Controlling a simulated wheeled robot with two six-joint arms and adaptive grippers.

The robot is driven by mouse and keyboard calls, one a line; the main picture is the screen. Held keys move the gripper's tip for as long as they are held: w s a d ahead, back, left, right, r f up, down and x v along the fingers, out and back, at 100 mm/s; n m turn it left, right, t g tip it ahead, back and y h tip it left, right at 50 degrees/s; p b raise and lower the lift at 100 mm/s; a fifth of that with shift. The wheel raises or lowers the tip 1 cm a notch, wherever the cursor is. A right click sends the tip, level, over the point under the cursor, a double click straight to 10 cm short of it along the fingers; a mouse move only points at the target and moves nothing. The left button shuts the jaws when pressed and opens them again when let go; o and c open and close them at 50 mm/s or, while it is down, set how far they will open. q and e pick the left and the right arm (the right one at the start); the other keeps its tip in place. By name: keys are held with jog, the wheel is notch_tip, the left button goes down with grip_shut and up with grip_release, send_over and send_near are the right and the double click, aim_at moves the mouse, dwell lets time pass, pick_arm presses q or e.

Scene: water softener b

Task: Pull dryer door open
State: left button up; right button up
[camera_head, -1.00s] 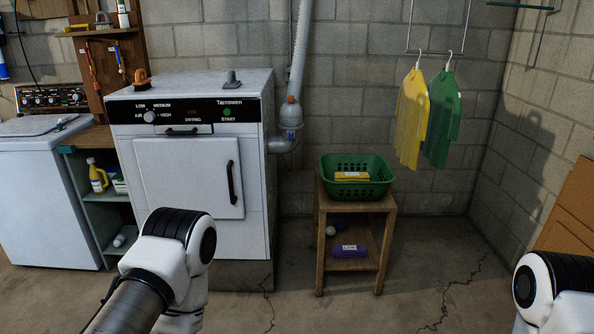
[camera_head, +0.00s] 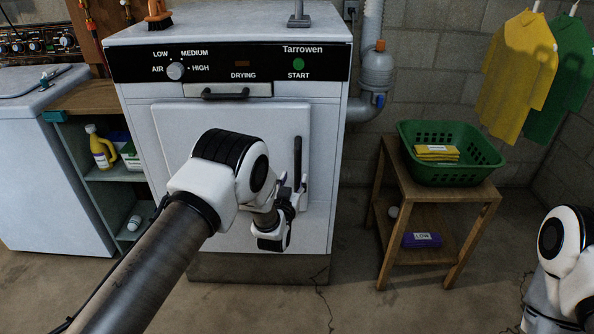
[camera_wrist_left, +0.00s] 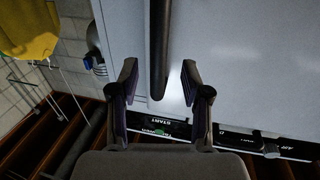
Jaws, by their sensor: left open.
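The white dryer (camera_head: 230,40) has its square door (camera_head: 180,130) shut flush with the front. The door's black vertical handle (camera_head: 298,158) is on the door's right side. My left gripper (camera_head: 293,183) is open near the lower end of this handle. In the left wrist view, the handle (camera_wrist_left: 160,45) shows between the two spread fingers of the left gripper (camera_wrist_left: 159,82), and they do not close on it. Whether a finger touches the door cannot be told. Part of my right arm shows at the lower right, with its gripper out of view.
A wooden stand (camera_head: 470,200) with a green basket (camera_head: 470,168) is right of the dryer. A shelf (camera_head: 75,140) with bottles and a white washer (camera_head: 40,170) are on the left. Yellow and green shirts hang at upper right. Floor shows in front of the stand.

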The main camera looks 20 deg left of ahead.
aim_at(297, 172)
pick_arm(q)
jog(key=w, duration=0.4)
jog(key=shift+w, duration=0.35)
jog(key=shift+w+a+f, duration=0.1)
jog(key=shift+w+a, duration=0.15)
jog(key=shift+w, duration=0.2)
jog(key=shift+d, duration=0.1)
grip_shut()
jog(key=shift+s, duration=0.2)
